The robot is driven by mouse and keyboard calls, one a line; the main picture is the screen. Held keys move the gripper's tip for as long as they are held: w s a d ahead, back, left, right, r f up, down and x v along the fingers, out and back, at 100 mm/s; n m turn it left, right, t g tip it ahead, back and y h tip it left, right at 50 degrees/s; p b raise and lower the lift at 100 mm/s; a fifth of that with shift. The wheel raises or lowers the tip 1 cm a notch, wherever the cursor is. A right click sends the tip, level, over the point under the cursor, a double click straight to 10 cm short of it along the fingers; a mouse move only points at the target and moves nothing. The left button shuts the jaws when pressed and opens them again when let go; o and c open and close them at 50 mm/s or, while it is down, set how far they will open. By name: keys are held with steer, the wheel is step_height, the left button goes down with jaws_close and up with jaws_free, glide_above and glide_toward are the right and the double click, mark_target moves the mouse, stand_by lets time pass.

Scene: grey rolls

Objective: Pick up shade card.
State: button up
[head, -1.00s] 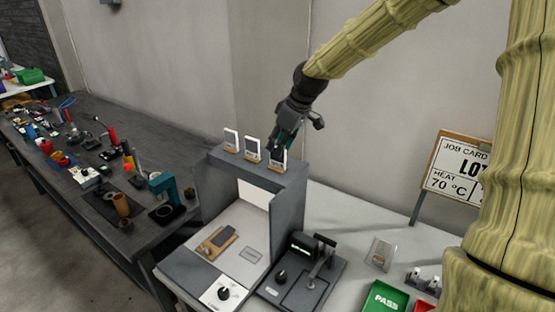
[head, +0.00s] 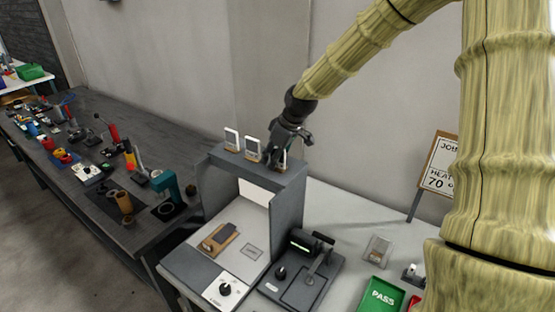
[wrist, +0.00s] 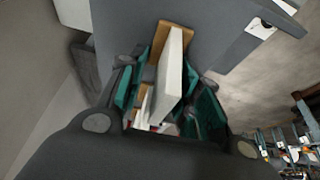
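Shade cards in wooden holders stand in a row on top of the grey booth (head: 291,205). The left card (head: 231,139) and the middle card (head: 252,149) are clear of my gripper. The right card (head: 283,161) is partly hidden by my gripper (head: 275,152), which reaches down at it from above. In the wrist view this white card (wrist: 173,65) stands on edge in its wooden holder (wrist: 156,48), between the teal finger pads of my gripper (wrist: 165,95). The fingers are apart, with a gap showing beside the card. Whether either pad touches it is unclear.
Inside the booth lies a brown board with a dark piece (head: 219,238). A dark device with a lever (head: 305,270) stands right of the booth. A green PASS tray (head: 382,296) and a job card sign (head: 438,170) are further right. The left bench (head: 110,170) is crowded with tools.

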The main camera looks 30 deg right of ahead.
jaws_close()
steer(key=shift+r, duration=0.1)
steer(key=shift+r+b, duration=0.4)
steer(key=shift+s+r+b, duration=0.2)
steer(key=shift+r+b, duration=0.65)
steer(key=shift+r, duration=0.4)
steer(key=s+a, duration=0.1)
steer(key=s, duration=0.1)
steer(key=s+a+r+b, duration=0.1)
steer(key=s, duration=0.2)
steer(key=s+a, duration=0.1)
steer(key=s, duration=0.1)
steer(key=shift+s+r+b, duration=0.15)
steer(key=shift+s+b, duration=0.15)
steer(key=shift+b, duration=0.05)
steer(key=s+a+p, duration=0.2)
steer(key=s+p, duration=0.3)
steer(key=s, duration=0.2)
steer(key=shift+a+r+p, duration=0.15)
steer(key=shift+a+p, duration=0.1)
steer(key=shift+p, duration=0.15)
